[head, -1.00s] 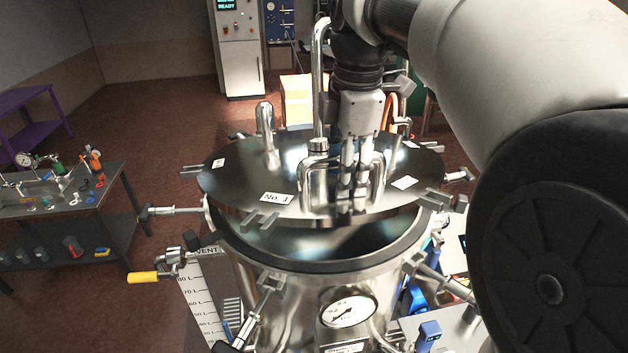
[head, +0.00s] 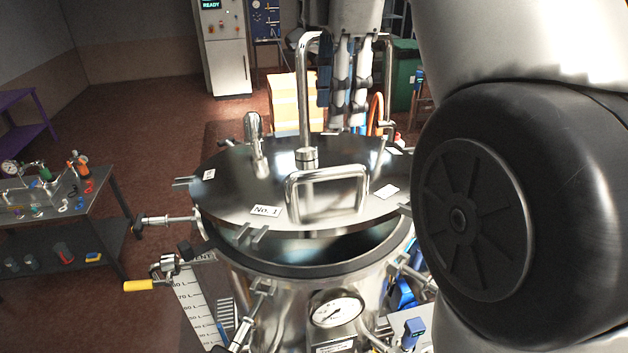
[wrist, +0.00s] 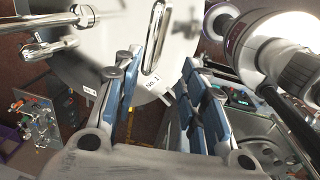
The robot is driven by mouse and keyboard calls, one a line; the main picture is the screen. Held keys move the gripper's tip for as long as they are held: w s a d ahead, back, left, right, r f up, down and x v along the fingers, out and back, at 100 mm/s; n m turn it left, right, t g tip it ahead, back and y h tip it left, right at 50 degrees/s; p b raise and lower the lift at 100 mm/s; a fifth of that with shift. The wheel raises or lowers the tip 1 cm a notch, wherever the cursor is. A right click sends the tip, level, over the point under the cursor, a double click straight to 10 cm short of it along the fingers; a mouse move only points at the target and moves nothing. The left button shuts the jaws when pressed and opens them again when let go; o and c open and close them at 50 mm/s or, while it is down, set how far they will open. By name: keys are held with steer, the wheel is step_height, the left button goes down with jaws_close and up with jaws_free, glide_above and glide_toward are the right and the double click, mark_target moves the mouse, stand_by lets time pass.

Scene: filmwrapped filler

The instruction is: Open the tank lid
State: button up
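The tank lid (head: 232,185) is a dark, shiny steel disc with a "No. 1" label and an upright loop handle (head: 290,195). It is tilted above the steel tank (head: 262,290), with a gap at the front showing the dark inside. My gripper (head: 343,122) is above and behind the handle, apart from it. In the wrist view its padded fingers (wrist: 160,95) are spread with nothing between them. The lid (wrist: 105,30) and its handle (wrist: 156,38) show beyond the fingertips.
Swing clamps, such as the left one (head: 168,220), stand out around the tank rim, and a yellow-handled crank (head: 140,286) is lower left. A gauge (head: 337,308) is on the tank front. A bent pipe (head: 303,90) rises behind the lid. A cluttered bench (head: 55,225) stands left.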

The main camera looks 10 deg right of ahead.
mark_target(329, 204)
steer(key=shift+t, duration=0.4)
steer(key=f+b, duration=0.3)
steer(key=f, duration=0.4)
steer(key=f+b, duration=0.3)
steer(key=f, duration=0.3)
steer(key=w+f+b, duration=0.1)
steer(key=f+b, duration=0.3)
steer(key=f, duration=0.3)
steer(key=shift+a+f, duration=0.3)
steer(key=shift+a, duration=0.05)
